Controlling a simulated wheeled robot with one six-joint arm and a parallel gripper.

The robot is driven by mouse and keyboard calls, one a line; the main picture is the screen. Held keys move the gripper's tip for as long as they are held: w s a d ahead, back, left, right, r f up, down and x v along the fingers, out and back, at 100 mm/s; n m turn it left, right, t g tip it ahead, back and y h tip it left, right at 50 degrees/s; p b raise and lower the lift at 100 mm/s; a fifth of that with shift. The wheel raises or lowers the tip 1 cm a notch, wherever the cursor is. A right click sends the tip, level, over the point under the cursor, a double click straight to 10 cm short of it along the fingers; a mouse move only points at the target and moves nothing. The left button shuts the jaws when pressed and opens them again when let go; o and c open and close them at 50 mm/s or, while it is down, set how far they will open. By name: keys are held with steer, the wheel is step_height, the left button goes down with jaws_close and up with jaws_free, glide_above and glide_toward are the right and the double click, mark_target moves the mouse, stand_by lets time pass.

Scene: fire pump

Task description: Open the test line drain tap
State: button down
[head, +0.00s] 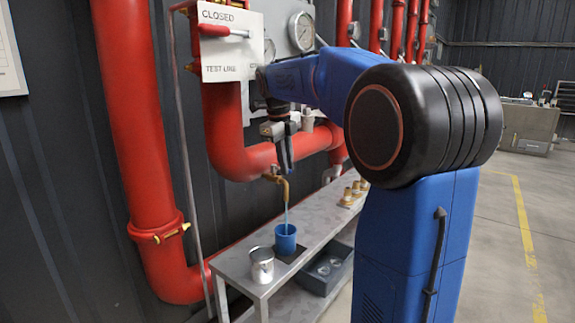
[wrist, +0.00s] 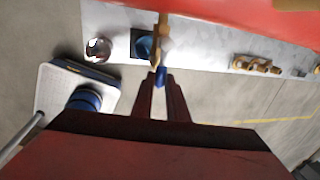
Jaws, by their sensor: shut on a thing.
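The brass drain tap (head: 278,179) juts from under the red test line pipe, its spout bent down. A thin pale-blue stream (head: 286,210) runs from the spout to the blue cup (head: 286,240) on the bench below. My gripper (head: 287,170) reaches down at the tap from above. In the wrist view the tap (wrist: 161,35) lies just ahead of my gripper (wrist: 160,80), whose jaws are shut on the small blue tap handle (wrist: 160,76). The blue cup shows partly behind the tap (wrist: 142,46). In the head view the fingers hide the handle.
A metal cup (head: 262,265) stands beside the blue cup on the narrow grey bench (head: 325,224). Brass fittings (head: 353,193) lie farther along it. A grey crate (head: 325,270) sits below. Red pipes and a "CLOSED / TEST LINE" sign (head: 225,60) are close above.

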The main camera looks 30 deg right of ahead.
stand_by(0.4)
steer(key=c, duration=1.7)
jaws_free()
steer(key=shift+a, duration=0.1)
steer(key=shift+c, duration=0.2)
step_height(320, 180, up, 7)
steer(key=a, duration=0.1)
steer(key=shift+s+a+r, duration=0.15)
steer(key=shift+s+r, duration=0.05)
steer(key=shift+s, duration=0.05)
